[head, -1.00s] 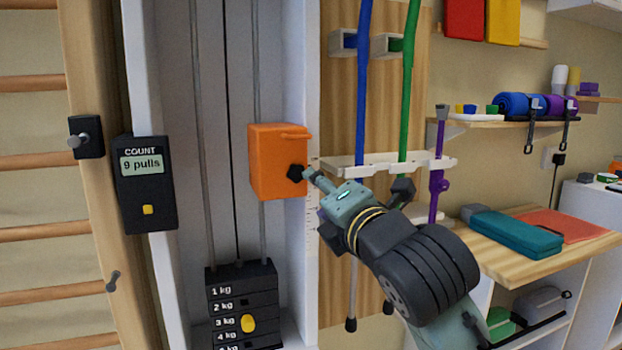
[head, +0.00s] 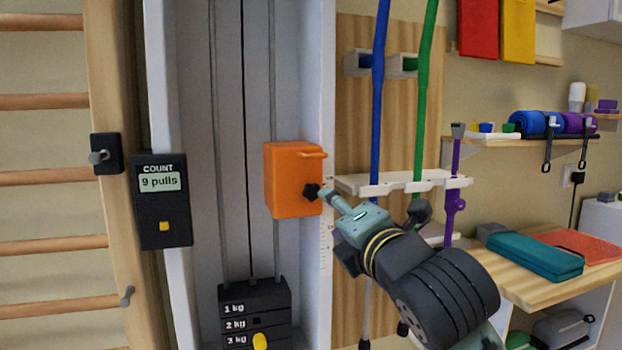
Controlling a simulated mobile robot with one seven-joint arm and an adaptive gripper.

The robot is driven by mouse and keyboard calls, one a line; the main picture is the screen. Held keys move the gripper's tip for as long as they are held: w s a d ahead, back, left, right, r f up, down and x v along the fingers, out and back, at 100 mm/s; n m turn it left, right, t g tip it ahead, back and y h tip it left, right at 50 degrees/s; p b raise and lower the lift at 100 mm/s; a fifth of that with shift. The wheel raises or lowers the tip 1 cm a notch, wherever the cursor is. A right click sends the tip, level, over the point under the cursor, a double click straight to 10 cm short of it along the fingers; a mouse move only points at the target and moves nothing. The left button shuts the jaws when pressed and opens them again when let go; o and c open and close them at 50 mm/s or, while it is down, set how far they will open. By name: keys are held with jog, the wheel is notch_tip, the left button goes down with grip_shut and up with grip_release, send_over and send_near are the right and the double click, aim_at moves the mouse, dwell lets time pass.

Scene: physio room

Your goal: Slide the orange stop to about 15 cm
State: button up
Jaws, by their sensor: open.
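The orange stop (head: 290,172) is a box on a thin vertical rod inside the white column, with a small orange lip at its upper right and a black knob (head: 311,192) on its lower right. A scale strip (head: 327,247) runs down the column's right edge below the stop; its marks are too small to read. My gripper (head: 328,197) comes in from the lower right, its tip at the black knob. The gripper is open; the picture does not show whether it touches the knob.
Left of the stop are a black counter reading "9 pulls" (head: 162,202) and wooden wall bars (head: 40,178). Below is the black weight stack (head: 252,308) with a yellow pin.

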aim_at(311, 158)
jog(key=shift+c, duration=0.5)
